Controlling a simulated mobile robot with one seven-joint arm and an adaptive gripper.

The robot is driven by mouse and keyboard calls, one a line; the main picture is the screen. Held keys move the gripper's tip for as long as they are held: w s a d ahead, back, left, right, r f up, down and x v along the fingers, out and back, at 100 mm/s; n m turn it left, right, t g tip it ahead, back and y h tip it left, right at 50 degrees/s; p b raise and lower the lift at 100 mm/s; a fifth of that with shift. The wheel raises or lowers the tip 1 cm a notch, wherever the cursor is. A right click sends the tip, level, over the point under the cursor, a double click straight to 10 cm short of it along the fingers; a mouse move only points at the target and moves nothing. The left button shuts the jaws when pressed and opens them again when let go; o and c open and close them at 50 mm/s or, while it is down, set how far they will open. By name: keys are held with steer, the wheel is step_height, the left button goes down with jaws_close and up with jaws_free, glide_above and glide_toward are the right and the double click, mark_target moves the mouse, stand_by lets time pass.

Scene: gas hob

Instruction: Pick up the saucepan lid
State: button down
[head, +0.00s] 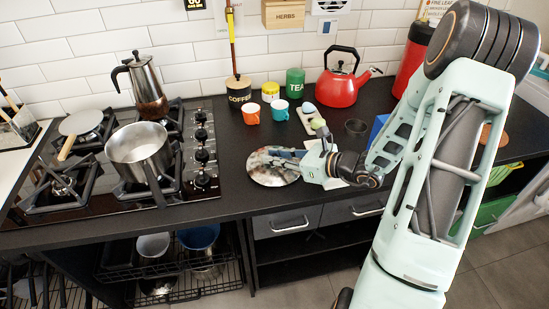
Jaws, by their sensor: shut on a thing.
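A steel saucepan (140,152), open at the top, stands on the hob's front right burner. The round, shiny saucepan lid (270,167) is over the black worktop to the right of the hob. Its mottled surface looks reflective. My gripper (303,164) is at the lid's right edge and shut on it, with the fingertips small and partly hidden. I cannot tell whether the lid touches the worktop or is slightly above it.
The gas hob (207,183) carries a moka pot (147,88) and a small wooden-handled pan (82,123). Behind my gripper are an orange mug (251,114), a teal mug (279,110), canisters and a red kettle (338,88). A narrow worktop strip is clear left of the lid.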

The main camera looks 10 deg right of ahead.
steer(key=shift+r+p, duration=0.3)
steer(key=shift+r, duration=0.3)
step_height(320, 180, up, 2)
steer(key=shift+s+r+p, duration=0.15)
steer(key=shift+r+p, duration=0.1)
steer(key=shift+p, duration=0.7)
steer(key=s+r+p, duration=0.9)
steer(key=s+p, duration=0.4)
steer(key=shift+s+a+p, duration=0.15)
steer(key=shift+p, duration=0.2)
steer(key=shift+p, duration=0.35)
